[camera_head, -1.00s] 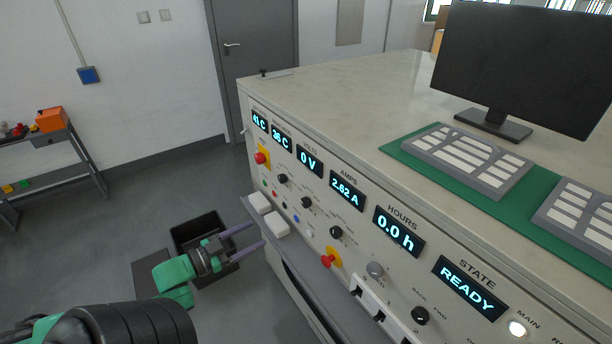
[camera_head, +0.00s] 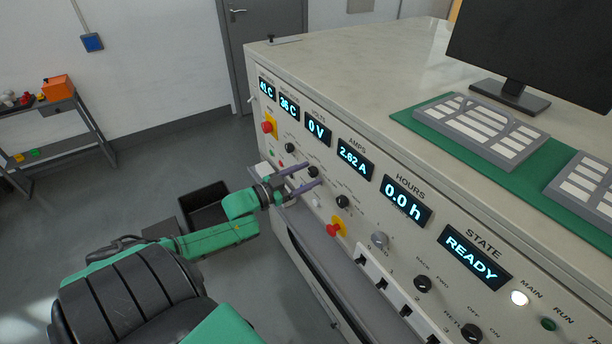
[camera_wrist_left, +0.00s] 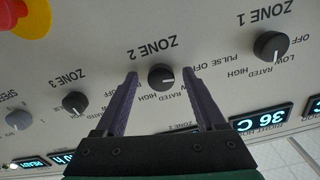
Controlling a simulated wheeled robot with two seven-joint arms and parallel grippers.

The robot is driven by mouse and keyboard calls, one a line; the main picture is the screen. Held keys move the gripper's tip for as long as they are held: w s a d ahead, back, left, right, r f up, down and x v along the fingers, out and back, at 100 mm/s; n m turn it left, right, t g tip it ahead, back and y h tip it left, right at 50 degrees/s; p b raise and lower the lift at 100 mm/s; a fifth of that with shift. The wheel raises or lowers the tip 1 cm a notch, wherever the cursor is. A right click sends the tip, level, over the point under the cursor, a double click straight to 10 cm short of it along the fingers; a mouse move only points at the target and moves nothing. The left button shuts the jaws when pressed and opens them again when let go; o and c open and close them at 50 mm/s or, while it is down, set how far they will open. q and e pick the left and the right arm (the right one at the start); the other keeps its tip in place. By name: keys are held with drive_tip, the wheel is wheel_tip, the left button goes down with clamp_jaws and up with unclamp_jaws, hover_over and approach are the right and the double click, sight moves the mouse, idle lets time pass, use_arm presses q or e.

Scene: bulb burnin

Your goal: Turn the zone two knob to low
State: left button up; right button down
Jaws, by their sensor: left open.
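The zone two knob (camera_wrist_left: 161,77) is a small round black knob under the upside-down "ZONE 2" label in the left wrist view. Its white mark points to the right there. The labels beside it are partly hidden by a finger. My left gripper (camera_wrist_left: 160,73) is open, with one purple finger on each side of the knob and a gap at both sides. I cannot tell how far the fingertips are from the panel. In the head view the left gripper (camera_head: 315,175) reaches the panel at the zone two knob (camera_head: 313,172). My right gripper is not in view.
The zone one knob (camera_wrist_left: 271,46) and zone three knob (camera_wrist_left: 75,102) flank it. A red emergency button (camera_head: 334,230) on yellow sits nearby. A black bin (camera_head: 204,205) stands on the floor.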

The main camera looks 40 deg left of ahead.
use_arm(q)
clamp_jaws()
drive_tip(key=m, duration=0.3)
drive_tip(key=shift+a, duration=0.15)
drive_tip(key=m, duration=0.4)
drive_tip(key=shift+m, duration=0.3)
idle(0.4)
unclamp_jaws()
